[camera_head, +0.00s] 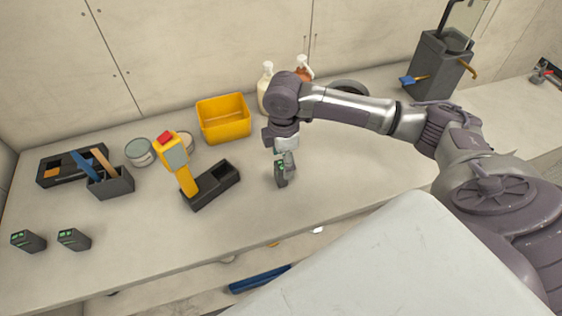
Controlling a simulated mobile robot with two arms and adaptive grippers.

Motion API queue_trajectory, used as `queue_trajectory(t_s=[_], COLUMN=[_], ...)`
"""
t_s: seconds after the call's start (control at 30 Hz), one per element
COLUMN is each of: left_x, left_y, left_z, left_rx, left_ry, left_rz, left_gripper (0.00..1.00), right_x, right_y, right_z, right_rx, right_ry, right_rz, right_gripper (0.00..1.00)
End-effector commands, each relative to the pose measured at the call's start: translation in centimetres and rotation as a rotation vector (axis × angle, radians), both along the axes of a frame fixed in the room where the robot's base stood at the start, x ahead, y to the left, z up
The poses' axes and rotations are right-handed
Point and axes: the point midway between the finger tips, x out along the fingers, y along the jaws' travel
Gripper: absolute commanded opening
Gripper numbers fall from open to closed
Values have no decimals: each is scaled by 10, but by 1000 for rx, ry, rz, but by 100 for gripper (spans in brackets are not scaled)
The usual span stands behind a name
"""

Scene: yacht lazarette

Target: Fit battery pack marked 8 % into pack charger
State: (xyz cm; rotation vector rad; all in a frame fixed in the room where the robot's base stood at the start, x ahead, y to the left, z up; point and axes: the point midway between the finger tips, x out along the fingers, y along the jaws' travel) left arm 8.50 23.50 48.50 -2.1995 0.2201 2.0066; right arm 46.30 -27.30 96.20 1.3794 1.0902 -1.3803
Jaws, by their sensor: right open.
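A small dark battery pack (281,174) with green marks stands on the worktop right of centre. My right gripper (285,160) points down at it from above, open, its fingers at the pack's upper part; I cannot tell whether they touch it. Two similar dark packs with green marks, one (28,240) and another (74,239), stand at the left front. The percentages are too small to read. A black base (212,190) with an empty recess at its right end, left of the gripper, looks like the pack charger. My left gripper is not in view.
A yellow device (178,163) with a red top stands at the black base's left end. A yellow bin (223,119) and bottles (265,88) stand behind. A tool holder (112,183) and black tray (72,167) are at left. The front middle worktop is clear.

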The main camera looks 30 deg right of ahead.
Motion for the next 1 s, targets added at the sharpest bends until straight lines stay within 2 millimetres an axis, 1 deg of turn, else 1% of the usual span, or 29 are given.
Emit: queue_trajectory(t_s=[0.17,0.33,0.4,0.5,0.6,0.77,0.87,1.0], left_x=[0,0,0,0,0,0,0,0], left_y=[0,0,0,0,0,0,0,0], left_z=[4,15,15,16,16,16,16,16], left_rx=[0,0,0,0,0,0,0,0], left_ry=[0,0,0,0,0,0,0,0], left_rz=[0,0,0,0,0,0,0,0], left_gripper=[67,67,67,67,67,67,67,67], right_x=[0,2,3,3,3,3,3,3], right_y=[1,4,4,4,4,4,4,4], right_z=[-11,-34,-46,-55,-59,-59,-59,-58], right_rx=[0,0,0,-1,0,0,0,0], right_ry=[1,3,3,0,-1,-2,-2,-2], right_rz=[-1,-2,-2,-1,-1,-1,-1,-1], right_gripper=[73,73,73,73,73,73,58,35])
